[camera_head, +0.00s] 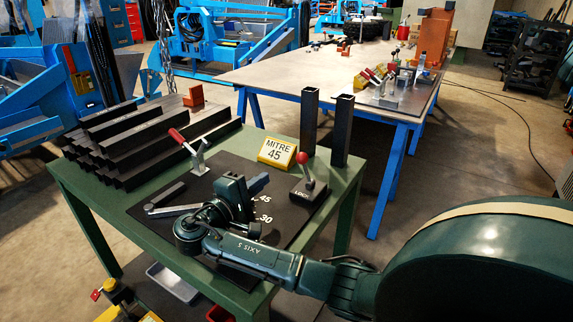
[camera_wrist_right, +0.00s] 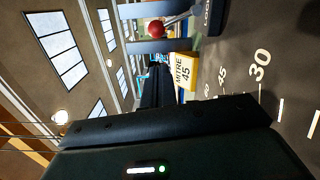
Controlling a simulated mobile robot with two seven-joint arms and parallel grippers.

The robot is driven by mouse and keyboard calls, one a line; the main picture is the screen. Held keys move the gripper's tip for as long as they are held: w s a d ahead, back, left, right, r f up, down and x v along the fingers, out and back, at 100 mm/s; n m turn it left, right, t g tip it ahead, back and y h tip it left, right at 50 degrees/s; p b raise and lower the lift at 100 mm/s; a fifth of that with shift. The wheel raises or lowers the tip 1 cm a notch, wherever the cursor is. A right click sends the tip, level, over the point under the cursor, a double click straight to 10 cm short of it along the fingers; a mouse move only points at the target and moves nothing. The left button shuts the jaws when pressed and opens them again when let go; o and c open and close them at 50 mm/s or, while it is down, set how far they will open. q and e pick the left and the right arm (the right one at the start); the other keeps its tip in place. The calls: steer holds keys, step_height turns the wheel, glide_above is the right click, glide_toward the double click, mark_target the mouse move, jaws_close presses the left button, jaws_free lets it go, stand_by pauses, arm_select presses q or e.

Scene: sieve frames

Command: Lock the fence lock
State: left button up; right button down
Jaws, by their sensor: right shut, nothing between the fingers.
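The fence lock is a black block marked LOCK (camera_head: 308,193) at the right edge of the dark mitre plate, with a short lever topped by a red knob (camera_head: 302,158). The lever stands near upright, leaning slightly left. In the right wrist view the red knob (camera_wrist_right: 156,29) and lever show at the top. My right gripper (camera_head: 260,184) is above the plate, left of the lock and apart from it. It is shut and empty. In the right wrist view its dark body fills the bottom, and the fingertips are hard to make out. My left gripper is not in view.
A yellow MITRE 45 sign (camera_head: 277,152) stands behind the lock, with two dark square posts (camera_head: 341,132) beyond. A red-handled clamp (camera_head: 188,147) and stacked black tubes (camera_head: 128,143) are at left. A large table (camera_head: 300,75) stands behind.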

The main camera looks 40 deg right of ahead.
mark_target(306, 170)
steer(key=shift+d, duration=0.1)
steer(key=x, duration=1)
stand_by(0.3)
